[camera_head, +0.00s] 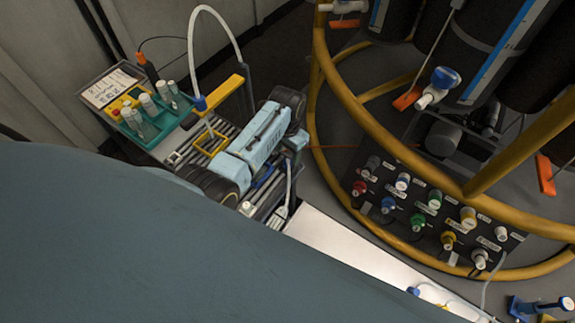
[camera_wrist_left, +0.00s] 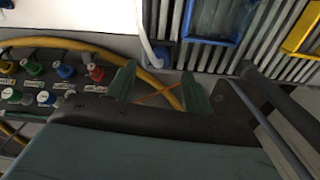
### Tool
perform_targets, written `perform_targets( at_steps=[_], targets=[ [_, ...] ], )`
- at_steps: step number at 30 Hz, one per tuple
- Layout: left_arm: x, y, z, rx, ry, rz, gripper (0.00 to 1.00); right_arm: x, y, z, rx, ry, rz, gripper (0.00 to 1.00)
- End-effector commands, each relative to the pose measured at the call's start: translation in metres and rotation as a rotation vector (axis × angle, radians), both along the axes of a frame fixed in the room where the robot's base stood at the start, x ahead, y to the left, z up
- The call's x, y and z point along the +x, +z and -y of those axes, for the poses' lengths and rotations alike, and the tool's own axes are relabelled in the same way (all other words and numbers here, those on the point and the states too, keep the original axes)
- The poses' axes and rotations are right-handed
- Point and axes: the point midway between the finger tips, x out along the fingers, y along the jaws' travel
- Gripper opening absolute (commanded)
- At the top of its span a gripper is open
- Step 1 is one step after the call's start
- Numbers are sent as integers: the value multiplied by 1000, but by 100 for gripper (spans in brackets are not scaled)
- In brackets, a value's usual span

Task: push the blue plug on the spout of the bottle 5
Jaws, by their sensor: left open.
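Several dark bottles stand in the round yellow frame at the upper right of the head view. One bottle (camera_head: 480,60) has a white spout with a blue round part (camera_head: 446,77); I cannot read a number 5 on any bottle. A black panel (camera_head: 432,203) below carries several coloured plugs, one of them blue (camera_head: 388,203). It also shows in the left wrist view with a blue plug (camera_wrist_left: 66,72). I cannot tell which blue part is the task's plug. My left gripper (camera_wrist_left: 158,88) is open, with nothing held between its green fingers. My right gripper is not in view.
The yellow ring rail (camera_head: 355,110) curves around the bottles and the panel. A slatted rack (camera_head: 185,150) and a teal tray (camera_head: 170,127) with small bottles stand at the left, beside a curved white hose (camera_head: 192,35). A white surface (camera_head: 340,250) runs along the lower middle.

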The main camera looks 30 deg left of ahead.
Motion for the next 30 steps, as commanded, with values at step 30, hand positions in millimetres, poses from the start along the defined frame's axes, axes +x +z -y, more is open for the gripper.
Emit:
perform_targets(
  at_steps=[30],
  targets=[
    [3, -51, -1, 0, 1, 1, 48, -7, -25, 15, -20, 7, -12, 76]
  ],
)
